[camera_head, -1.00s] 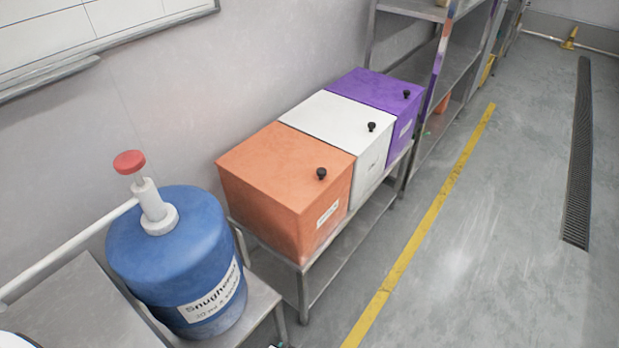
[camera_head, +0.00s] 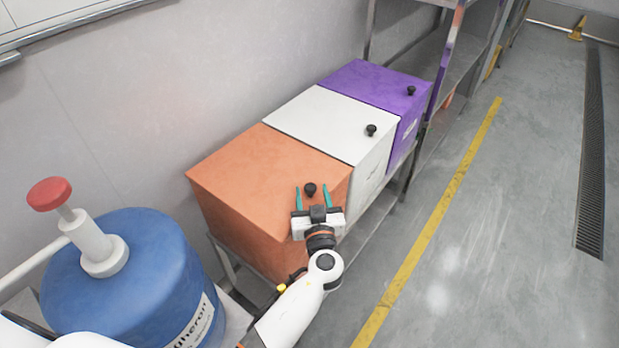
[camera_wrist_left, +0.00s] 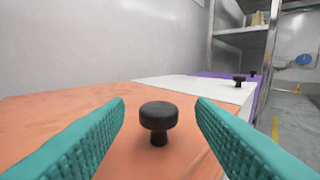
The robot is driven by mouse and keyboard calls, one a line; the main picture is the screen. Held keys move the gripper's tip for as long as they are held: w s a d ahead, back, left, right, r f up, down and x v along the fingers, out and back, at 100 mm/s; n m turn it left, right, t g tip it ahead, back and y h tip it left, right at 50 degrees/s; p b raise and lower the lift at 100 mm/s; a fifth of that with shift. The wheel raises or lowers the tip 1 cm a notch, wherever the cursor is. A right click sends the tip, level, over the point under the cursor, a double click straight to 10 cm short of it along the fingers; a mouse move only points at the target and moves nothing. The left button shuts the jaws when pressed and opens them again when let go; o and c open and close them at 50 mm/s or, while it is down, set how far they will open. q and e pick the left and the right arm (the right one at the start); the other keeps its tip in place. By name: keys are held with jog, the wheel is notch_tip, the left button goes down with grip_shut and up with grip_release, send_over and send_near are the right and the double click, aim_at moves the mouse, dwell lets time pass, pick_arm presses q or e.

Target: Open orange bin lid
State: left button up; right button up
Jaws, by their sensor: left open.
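The orange bin (camera_head: 250,190) stands on a metal bench with its lid shut. A black knob (camera_head: 310,189) sits on its lid near the front edge. My left gripper (camera_head: 311,192) is at the lid's front edge, open, its teal fingers on either side of the knob. In the left wrist view the knob (camera_wrist_left: 158,118) stands between the two fingers (camera_wrist_left: 160,110), a little beyond their tips or level with them, and neither finger touches it. My right gripper is not in view.
A white bin (camera_head: 325,125) and a purple bin (camera_head: 375,85) stand beyond the orange one. A blue drum (camera_head: 130,280) with a red-topped pump (camera_head: 50,194) is at the left. Metal shelves (camera_head: 455,75) stand behind. The floor at right is clear.

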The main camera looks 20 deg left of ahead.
aim_at(309, 183)
pick_arm(q)
jog(key=shift+p+x, duration=0.3)
jog(key=shift+x, duration=2.1)
jog(key=shift+f, duration=0.1)
jog(key=shift+c, duration=0.2)
grip_shut()
